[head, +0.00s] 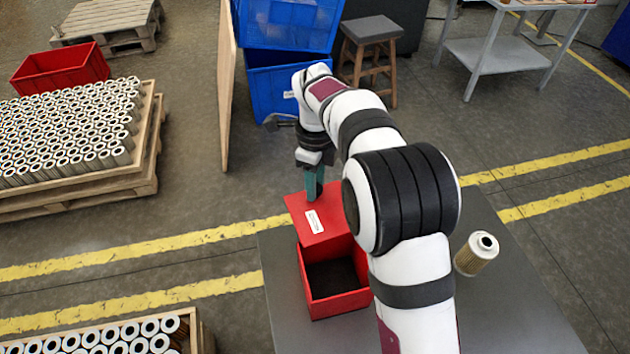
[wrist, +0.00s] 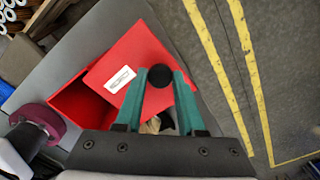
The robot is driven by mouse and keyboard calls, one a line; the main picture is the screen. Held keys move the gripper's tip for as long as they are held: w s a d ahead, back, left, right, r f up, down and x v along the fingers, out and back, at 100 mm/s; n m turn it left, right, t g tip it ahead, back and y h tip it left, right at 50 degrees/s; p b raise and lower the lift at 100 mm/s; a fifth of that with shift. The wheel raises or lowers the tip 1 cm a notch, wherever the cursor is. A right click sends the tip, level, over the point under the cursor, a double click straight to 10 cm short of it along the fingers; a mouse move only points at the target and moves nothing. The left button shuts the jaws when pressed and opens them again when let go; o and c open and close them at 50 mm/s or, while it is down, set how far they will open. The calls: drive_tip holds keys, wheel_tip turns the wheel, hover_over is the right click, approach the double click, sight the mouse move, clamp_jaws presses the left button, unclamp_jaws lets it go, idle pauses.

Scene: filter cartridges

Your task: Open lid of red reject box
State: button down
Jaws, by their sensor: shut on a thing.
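The red reject box (head: 335,310) stands on the grey table, its dark inside showing on the near side. Its red lid (head: 325,236), with a white label, is at the far side of the box, clear of most of the opening. Whether the lid is tilted up or level is hard to tell. In the wrist view the lid (wrist: 135,56) lies beneath my fingers and part of the box (wrist: 75,105) shows beside it. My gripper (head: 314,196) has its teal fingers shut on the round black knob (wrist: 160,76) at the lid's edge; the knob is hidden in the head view.
A filter cartridge (head: 476,254) stands on the grey table (head: 505,315), right of my arm. Blue bins (head: 272,90), a wooden panel (head: 227,85) and a stool (head: 370,45) stand beyond. Pallets of cartridges (head: 65,130) are at left.

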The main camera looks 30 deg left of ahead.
drive_tip(key=c, duration=0.5)
unclamp_jaws()
wheel_tip(320, 180, up, 16)
drive_tip(key=shift+f, duration=0.15)
